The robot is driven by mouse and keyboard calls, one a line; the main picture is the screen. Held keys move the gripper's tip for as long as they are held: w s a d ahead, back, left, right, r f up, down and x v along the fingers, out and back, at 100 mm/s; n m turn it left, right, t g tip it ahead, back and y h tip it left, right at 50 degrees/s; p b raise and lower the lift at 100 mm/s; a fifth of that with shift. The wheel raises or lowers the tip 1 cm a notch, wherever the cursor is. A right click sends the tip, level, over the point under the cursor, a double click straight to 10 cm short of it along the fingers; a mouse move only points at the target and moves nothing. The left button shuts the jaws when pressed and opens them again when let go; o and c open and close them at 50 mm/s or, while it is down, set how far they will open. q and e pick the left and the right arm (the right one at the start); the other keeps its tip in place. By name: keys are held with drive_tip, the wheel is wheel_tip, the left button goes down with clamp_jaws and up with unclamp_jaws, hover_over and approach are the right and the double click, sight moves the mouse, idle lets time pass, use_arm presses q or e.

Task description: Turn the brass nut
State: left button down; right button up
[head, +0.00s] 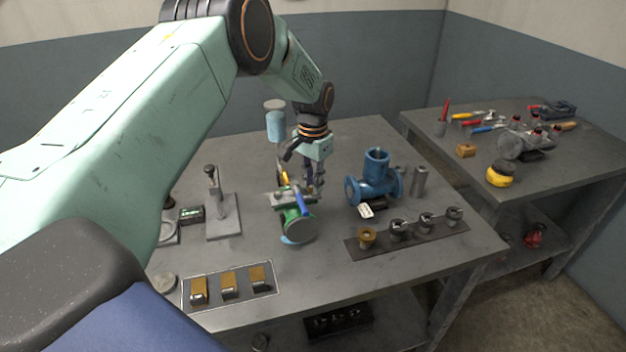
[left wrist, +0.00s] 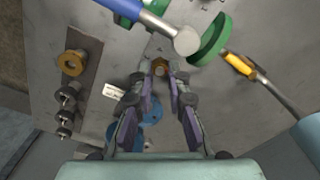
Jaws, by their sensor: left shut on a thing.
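A brass nut (left wrist: 160,66) shows in the left wrist view between my fingertips, against a grey metal part. My left gripper (left wrist: 161,82) is shut on it. In the head view the left gripper (head: 314,190) points down at the back of a green valve (head: 297,226), and the nut is hidden there. The green valve's rims (left wrist: 213,40) also show in the left wrist view. A blue handle (head: 301,204) lies across the valve, close to the fingers. My right gripper is not in view.
A blue flanged valve (head: 377,178) stands right of the gripper. A dark strip (head: 432,238) with several fittings, one a brass ring (head: 367,238), lies in front. A yellow-handled tool (left wrist: 238,65) is near the green valve. A framed tray (head: 213,295) holds brass blocks.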

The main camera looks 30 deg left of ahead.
use_arm(q)
drive_tip(key=m, duration=0.3)
drive_tip(key=shift+r+m, duration=0.1)
drive_tip(key=shift+m, duration=0.2)
drive_tip(key=shift+d+m, duration=0.1)
drive_tip(key=shift+m, duration=1.3)
drive_tip(key=shift+r, duration=0.1)
drive_tip(key=c, duration=1.6)
unclamp_jaws()
drive_tip(key=shift+c, duration=0.2)
drive_tip(key=o, duration=0.3)
drive_tip(key=shift+s, duration=0.2)
drive_tip(key=shift+o, duration=0.2)
drive_tip(key=shift+w, duration=0.1)
